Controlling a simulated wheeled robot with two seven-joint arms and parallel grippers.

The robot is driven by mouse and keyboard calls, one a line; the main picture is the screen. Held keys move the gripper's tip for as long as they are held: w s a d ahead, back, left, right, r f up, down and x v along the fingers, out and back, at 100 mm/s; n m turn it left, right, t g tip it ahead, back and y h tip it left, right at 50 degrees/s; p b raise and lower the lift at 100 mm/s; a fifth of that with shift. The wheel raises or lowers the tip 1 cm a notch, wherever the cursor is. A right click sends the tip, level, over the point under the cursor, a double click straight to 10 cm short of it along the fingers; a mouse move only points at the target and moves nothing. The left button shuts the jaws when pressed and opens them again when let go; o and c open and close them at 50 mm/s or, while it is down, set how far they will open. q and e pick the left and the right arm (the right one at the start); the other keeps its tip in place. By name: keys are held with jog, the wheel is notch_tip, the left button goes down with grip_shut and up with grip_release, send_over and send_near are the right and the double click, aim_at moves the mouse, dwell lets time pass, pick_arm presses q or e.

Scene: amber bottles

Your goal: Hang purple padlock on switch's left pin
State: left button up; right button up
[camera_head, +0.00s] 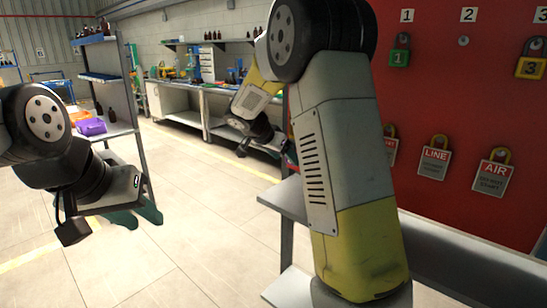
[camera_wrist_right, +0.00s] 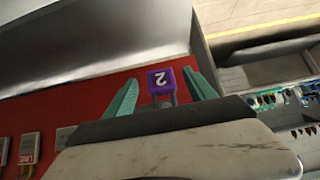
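The purple padlock (camera_wrist_right: 162,80), marked 2, shows in the right wrist view between the two teal fingers of my right gripper (camera_wrist_right: 160,78). Its grey shackle runs toward the wrist, and its upper end is hidden. There is a visible gap on each side between padlock and fingers, so the gripper looks open around it. In the head view my right gripper (camera_head: 288,150) is mostly hidden behind my right arm, and the padlock cannot be made out. My left gripper (camera_head: 138,216) is open and empty over the floor at left. I cannot make out the switch or its left pin.
A red board (camera_head: 455,100) at right holds a green padlock (camera_head: 399,56), a yellow padlock (camera_head: 531,67) and tags, including LINE (camera_head: 434,160) and AIR (camera_head: 493,178). Peg 2 (camera_head: 463,41) is bare. A grey shelf (camera_head: 450,258) runs below the board.

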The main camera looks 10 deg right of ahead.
jog(key=v, duration=0.7)
jog(key=s+a+n+y, duration=0.1)
jog(key=s+n+y, duration=0.8)
jog(key=s, duration=2.1)
jog(key=shift+s+r+n+t, duration=0.15)
jog(key=shift+r+n+t, duration=0.25)
jog(key=shift+n, duration=0.6)
